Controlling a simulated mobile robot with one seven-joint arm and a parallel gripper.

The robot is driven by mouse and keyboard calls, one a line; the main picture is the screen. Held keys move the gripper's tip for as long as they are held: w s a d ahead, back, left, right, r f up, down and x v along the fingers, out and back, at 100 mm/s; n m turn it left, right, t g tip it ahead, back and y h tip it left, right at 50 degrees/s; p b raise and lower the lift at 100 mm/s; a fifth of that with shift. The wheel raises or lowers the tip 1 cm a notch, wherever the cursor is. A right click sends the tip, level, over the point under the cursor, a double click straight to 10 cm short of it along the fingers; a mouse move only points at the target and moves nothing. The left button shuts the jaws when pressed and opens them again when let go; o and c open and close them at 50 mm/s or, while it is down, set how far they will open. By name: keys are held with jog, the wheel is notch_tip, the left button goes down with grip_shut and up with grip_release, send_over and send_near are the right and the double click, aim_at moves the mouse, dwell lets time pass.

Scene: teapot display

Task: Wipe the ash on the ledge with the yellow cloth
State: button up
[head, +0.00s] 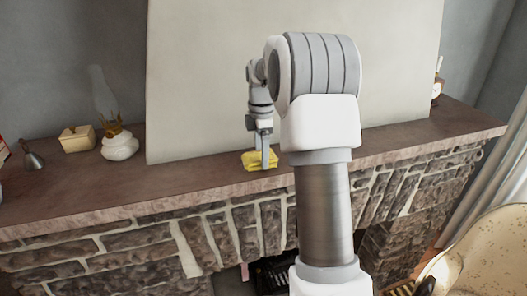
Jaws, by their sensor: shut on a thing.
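The yellow cloth (250,167) is a small folded pad at the front part of the ledge (190,184), left of my upright arm. My gripper (265,160) points down at the cloth and is shut on it. The cloth is low at the ledge's surface; I cannot tell whether it presses on it. The ledge is a long brown slab on top of a stone fireplace. I cannot make out any ash on it; part of the ledge is hidden behind my arm.
A large pale panel (205,80) stands at the back of the ledge. An oil lamp with a white base (120,146), a yellowish box (77,138) and a small grey funnel-like object (33,160) stand at left. A small clock (437,91) stands at right. A chair (490,250) is at lower right.

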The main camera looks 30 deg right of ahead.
aim_at(271, 168)
jog(key=shift+w+d+r+p, duration=0.1)
jog(key=shift+w+p, duration=0.5)
jog(key=shift+p, duration=0.05)
jog(key=shift+w+d+p, duration=0.25)
jog(key=shift+w+p, duration=0.8)
jog(key=shift+w, duration=0.25)
jog(key=shift+s+d+p, duration=0.2)
jog(key=shift+d+p, duration=0.15)
jog(key=shift+d, duration=0.55)
jog(key=shift+s+a+f+b, duration=0.1)
jog(key=shift+s+a+b, duration=0.05)
jog(key=shift+s+b, duration=0.5)
jog(key=shift+s+a+f+b, duration=0.15)
jog(key=shift+s+b, duration=0.25)
jog(key=shift+s, duration=0.4)
jog(key=shift+s+a+r+b, duration=0.15)
jog(key=shift+s+b, duration=0.25)
jog(key=shift+s, duration=0.6)
jog(key=shift+s+a+r+b, duration=0.1)
jog(key=shift+s+a+b, duration=0.25)
jog(key=shift+s, duration=0.65)
jog(key=shift+d, duration=0.1)
notch_tip(271, 168, up, 6)
jog(key=p, duration=0.5)
